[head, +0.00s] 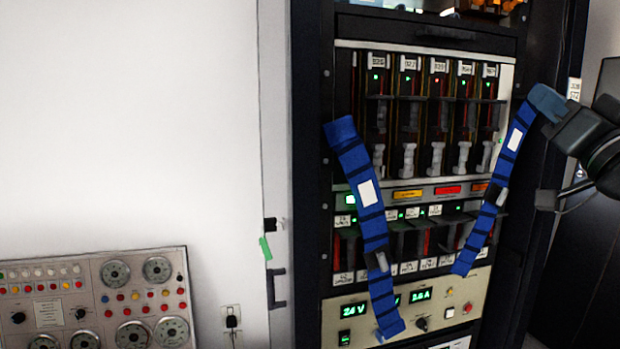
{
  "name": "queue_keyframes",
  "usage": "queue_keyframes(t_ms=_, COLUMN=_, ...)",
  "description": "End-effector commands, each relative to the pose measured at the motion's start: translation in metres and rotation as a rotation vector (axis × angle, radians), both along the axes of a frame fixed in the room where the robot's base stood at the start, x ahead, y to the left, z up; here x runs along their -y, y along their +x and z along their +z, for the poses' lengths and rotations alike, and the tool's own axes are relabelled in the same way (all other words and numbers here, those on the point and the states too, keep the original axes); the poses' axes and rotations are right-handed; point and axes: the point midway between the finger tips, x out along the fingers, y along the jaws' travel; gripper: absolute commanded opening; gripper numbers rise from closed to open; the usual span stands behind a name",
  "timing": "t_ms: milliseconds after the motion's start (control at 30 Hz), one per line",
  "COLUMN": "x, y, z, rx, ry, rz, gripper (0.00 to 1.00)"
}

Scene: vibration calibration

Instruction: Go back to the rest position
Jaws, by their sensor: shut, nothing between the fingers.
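The dark end of my arm enters at the right edge of the head view, with my gripper (572,128) in front of the rack's right side. The gripper is shut and empty; its fingertips are hard to make out. A blue strap (508,155) with black bands and a white label runs down and left from beside the gripper, its upper end overlapping it in the picture. I cannot tell whether they touch. A second blue strap (357,165) hangs at a slant across the rack's left side, apart from the gripper.
A dark equipment rack (425,27) holds several modules with lit indicators and a panel (470,287) reading 24 V and 2.6 A. A gauge console (95,262) stands at lower left. A wall outlet (232,318) sits beside it. The white wall (130,120) at left is clear.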

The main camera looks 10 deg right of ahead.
Motion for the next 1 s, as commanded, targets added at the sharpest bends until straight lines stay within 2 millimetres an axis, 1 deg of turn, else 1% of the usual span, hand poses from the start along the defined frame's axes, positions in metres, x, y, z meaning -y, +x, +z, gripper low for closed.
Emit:
queue_keyframes(t_ms=33, x=-0.007, y=0.001, z=-0.029, rx=-0.030, ry=0.020, rz=-0.001, gripper=0.00)
queue_keyframes(t_ms=67, x=-0.010, y=0.001, z=-0.044, rx=-0.044, ry=0.029, rz=-0.003, gripper=0.00)
queue_keyframes(t_ms=100, x=-0.015, y=0.001, z=-0.063, rx=-0.063, ry=0.040, rz=-0.008, gripper=0.00)
queue_keyframes(t_ms=167, x=-0.023, y=-0.002, z=-0.091, rx=-0.091, ry=0.053, rz=-0.013, gripper=0.00)
queue_keyframes(t_ms=200, x=-0.029, y=-0.005, z=-0.109, rx=-0.109, ry=0.061, rz=-0.017, gripper=0.00)
queue_keyframes(t_ms=267, x=-0.038, y=-0.010, z=-0.136, rx=-0.139, ry=0.070, rz=-0.022, gripper=0.00)
queue_keyframes(t_ms=300, x=-0.044, y=-0.014, z=-0.153, rx=-0.158, ry=0.076, rz=-0.025, gripper=0.00)
queue_keyframes(t_ms=367, x=-0.054, y=-0.022, z=-0.179, rx=-0.189, ry=0.082, rz=-0.029, gripper=0.00)
queue_keyframes(t_ms=400, x=-0.060, y=-0.028, z=-0.196, rx=-0.210, ry=0.086, rz=-0.032, gripper=0.00)
queue_keyframes(t_ms=467, x=-0.071, y=-0.039, z=-0.219, rx=-0.241, ry=0.088, rz=-0.036, gripper=0.00)
queue_keyframes(t_ms=500, x=-0.077, y=-0.046, z=-0.234, rx=-0.261, ry=0.089, rz=-0.037, gripper=0.00)
queue_keyframes(t_ms=600, x=-0.095, y=-0.068, z=-0.270, rx=-0.315, ry=0.086, rz=-0.041, gripper=0.00)
queue_keyframes(t_ms=667, x=-0.105, y=-0.082, z=-0.290, rx=-0.347, ry=0.080, rz=-0.042, gripper=0.00)
queue_keyframes(t_ms=700, x=-0.112, y=-0.093, z=-0.303, rx=-0.369, ry=0.077, rz=-0.042, gripper=0.00)
queue_keyframes(t_ms=767, x=-0.122, y=-0.109, z=-0.320, rx=-0.402, ry=0.069, rz=-0.041, gripper=0.00)
queue_keyframes(t_ms=800, x=-0.128, y=-0.121, z=-0.331, rx=-0.422, ry=0.062, rz=-0.040, gripper=0.00)
queue_keyframes(t_ms=867, x=-0.138, y=-0.139, z=-0.346, rx=-0.454, ry=0.050, rz=-0.037, gripper=0.00)
queue_keyframes(t_ms=900, x=-0.144, y=-0.151, z=-0.355, rx=-0.477, ry=0.042, rz=-0.035, gripper=0.00)
queue_keyframes(t_ms=967, x=-0.153, y=-0.170, z=-0.368, rx=-0.510, ry=0.028, rz=-0.029, gripper=0.00)
queue_keyframes(t_ms=1000, x=-0.158, y=-0.183, z=-0.376, rx=-0.530, ry=0.017, rz=-0.026, gripper=0.00)
